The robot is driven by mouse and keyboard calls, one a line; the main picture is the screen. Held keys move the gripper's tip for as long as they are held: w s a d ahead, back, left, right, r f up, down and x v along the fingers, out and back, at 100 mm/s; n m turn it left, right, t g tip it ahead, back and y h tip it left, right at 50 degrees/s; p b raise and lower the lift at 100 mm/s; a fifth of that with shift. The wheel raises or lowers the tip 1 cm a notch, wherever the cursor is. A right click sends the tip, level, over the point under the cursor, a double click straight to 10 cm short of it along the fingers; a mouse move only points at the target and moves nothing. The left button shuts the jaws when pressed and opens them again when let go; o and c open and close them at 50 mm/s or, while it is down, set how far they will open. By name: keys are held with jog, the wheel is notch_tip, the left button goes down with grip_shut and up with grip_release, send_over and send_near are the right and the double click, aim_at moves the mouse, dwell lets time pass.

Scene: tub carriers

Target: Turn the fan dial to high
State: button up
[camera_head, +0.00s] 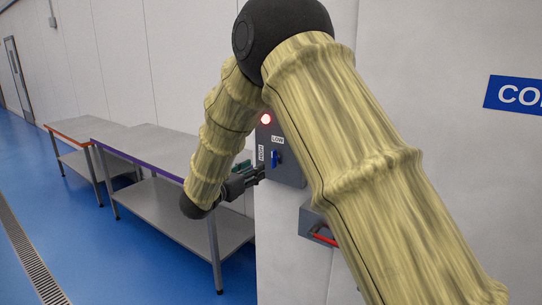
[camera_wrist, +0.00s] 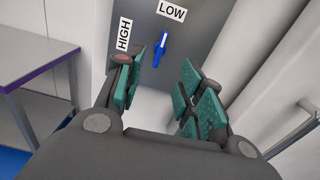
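The fan dial is a blue knob (camera_wrist: 160,49) with a white mark, on a grey control panel (camera_wrist: 194,42). In the wrist view its white-marked end points up toward the LOW label (camera_wrist: 172,11); the HIGH label (camera_wrist: 124,34) is to its left. The knob also shows in the head view (camera_head: 275,158). My gripper (camera_wrist: 163,82) is open and empty, its green-padded fingers apart. The dial appears just beyond and between the fingertips, with no contact visible.
A grey box with a red handle (camera_head: 322,236) is below right, partly behind my arm. A purple-edged steel table (camera_head: 160,143) and an orange-edged one (camera_head: 68,133) stand left. Blue floor (camera_head: 90,240) is clear in front.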

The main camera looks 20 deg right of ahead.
aim_at(272, 159)
jog(key=p+x, duration=0.1)
jog(key=x, duration=0.2)
jog(key=p+x, duration=0.2)
jog(key=x, duration=0.1)
jog(key=p+x, duration=0.2)
jog(key=x, duration=0.1)
jog(key=shift+w+d+r, duration=0.15)
jog(key=shift+d+r, duration=0.05)
jog(key=shift+r, duration=0.15)
jog(key=shift+w+d+f, duration=0.15)
jog(key=shift+w+d, duration=0.3)
jog(key=shift+d, duration=0.1)
grip_shut()
